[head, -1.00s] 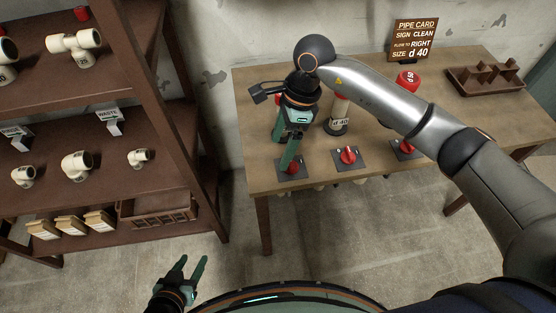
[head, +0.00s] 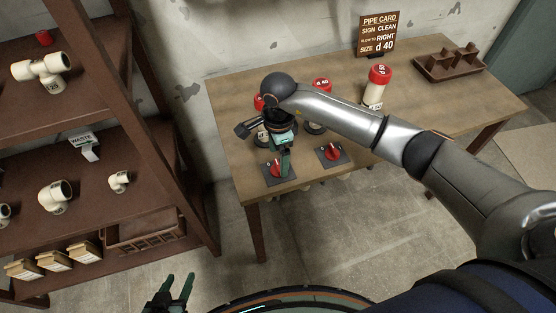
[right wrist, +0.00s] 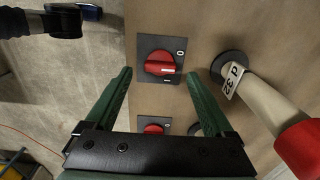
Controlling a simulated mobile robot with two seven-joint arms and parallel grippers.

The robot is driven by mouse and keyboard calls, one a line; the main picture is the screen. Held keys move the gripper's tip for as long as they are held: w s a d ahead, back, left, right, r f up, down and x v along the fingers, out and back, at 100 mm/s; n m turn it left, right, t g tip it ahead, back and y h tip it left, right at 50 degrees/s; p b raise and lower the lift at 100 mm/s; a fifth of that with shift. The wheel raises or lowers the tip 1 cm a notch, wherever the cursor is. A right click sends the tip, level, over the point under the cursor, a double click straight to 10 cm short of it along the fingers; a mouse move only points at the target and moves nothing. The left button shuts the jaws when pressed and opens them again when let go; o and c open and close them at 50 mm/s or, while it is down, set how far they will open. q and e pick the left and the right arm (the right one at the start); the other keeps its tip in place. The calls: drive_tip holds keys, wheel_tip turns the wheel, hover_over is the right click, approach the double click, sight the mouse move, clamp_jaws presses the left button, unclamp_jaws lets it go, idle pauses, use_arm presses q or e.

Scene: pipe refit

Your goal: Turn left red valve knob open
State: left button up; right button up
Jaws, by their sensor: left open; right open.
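The left red valve knob (head: 277,170) sits on a dark square plate at the table's front left. My right gripper (head: 284,163) is over it and partly covers it. In the right wrist view, the knob (right wrist: 160,64) shows between the two spread green fingers, on a plate marked 0 and I. Its red grip lies roughly across that picture. The fingers appear apart from it, and the gap is empty of any held thing. My left gripper (head: 178,287) is open and empty, low over the floor left of the table.
A second red knob (head: 332,153) is just to the right; it shows behind my gripper's palm in the wrist view. A d 32 pipe (right wrist: 262,100) with a red cap stands close behind. A capped pipe (head: 375,90) and brown rack (head: 450,63) stand further right.

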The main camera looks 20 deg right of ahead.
sight(278, 168)
drive_tip(key=shift+f, duration=1.4)
drive_tip(key=shift+c, duration=0.3)
drive_tip(key=c, duration=1.3)
